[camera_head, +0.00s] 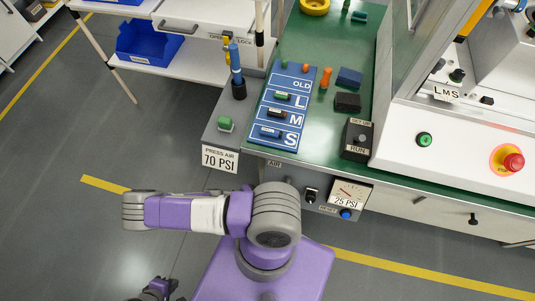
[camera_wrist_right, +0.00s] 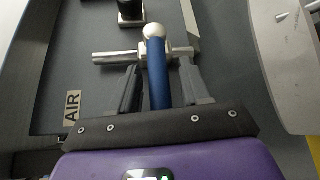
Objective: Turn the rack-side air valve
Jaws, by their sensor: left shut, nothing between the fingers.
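The air valve shows in the right wrist view as a blue lever (camera_wrist_right: 158,75) with a round silver end, crossing a horizontal metal pipe (camera_wrist_right: 112,57). An AIR label (camera_wrist_right: 73,105) is on the dark panel beside it. My right gripper (camera_wrist_right: 160,68) is open, one finger on each side of the lever, with small gaps visible. In the head view an AIR label (camera_head: 275,163) shows on the front panel; the valve and right gripper are hidden there behind my purple arm. My left gripper (camera_head: 158,289) is low at the bottom edge, shut and empty, partly cut off.
A gauge marked 25 PSI (camera_head: 348,194), a black knob (camera_head: 311,195) and a blue reset button (camera_head: 346,214) are close right of my arm. The green bench (camera_head: 330,45) holds a blue L/M/S board (camera_head: 283,108). A red stop button (camera_head: 513,161) is at far right. Left floor is clear.

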